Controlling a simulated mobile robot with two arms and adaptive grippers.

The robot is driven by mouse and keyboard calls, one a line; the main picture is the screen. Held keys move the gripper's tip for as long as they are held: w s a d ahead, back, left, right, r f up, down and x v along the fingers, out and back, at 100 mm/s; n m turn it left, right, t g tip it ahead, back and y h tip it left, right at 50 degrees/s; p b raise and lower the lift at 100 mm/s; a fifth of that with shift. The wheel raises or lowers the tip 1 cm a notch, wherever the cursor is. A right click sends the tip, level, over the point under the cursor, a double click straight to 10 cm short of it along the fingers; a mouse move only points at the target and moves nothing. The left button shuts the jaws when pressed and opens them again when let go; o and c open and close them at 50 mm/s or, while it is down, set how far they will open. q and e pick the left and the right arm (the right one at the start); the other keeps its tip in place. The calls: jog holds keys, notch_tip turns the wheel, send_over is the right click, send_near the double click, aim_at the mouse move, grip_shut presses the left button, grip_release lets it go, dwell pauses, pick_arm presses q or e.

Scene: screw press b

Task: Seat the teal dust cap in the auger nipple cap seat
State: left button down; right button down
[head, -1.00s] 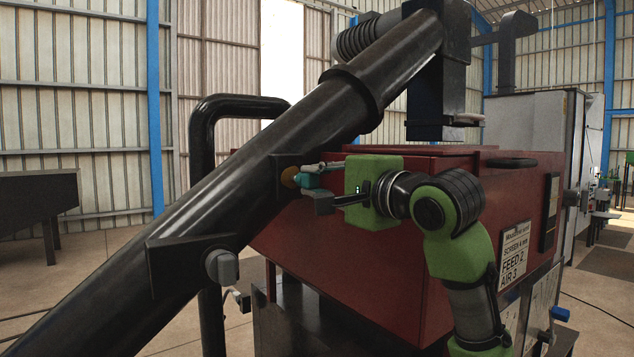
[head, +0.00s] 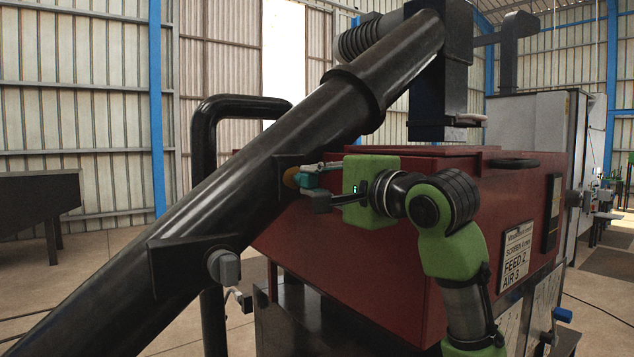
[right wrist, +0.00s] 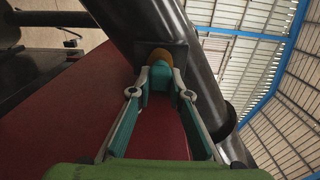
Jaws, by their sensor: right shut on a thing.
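The teal dust cap (head: 308,180) is held between the fingertips of my right gripper (head: 312,182), which is shut on it. The cap also shows in the right wrist view (right wrist: 160,76), between the two fingers. Just beyond the cap is the round brass-orange auger nipple cap seat (head: 291,177), on a dark plate on the black auger tube (head: 222,205). In the right wrist view the seat (right wrist: 160,54) lies straight past the cap and is partly covered by it. Cap and seat look very close; I cannot tell whether they touch. My left gripper is not in view.
The red press body (head: 380,270) stands right behind and below my right gripper. A grey knob on a bracket (head: 224,266) juts from the auger lower left. A black bent pipe (head: 203,140) rises behind the auger. Open floor lies at the left.

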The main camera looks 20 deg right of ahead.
jog(key=shift+x, duration=0.95)
jog(key=c, duration=1.8)
grip_release()
jog(key=shift+s+d, duration=0.15)
jog(key=shift+s, duration=0.1)
jog(key=v, duration=1.1)
jog(key=shift+s, duration=0.3)
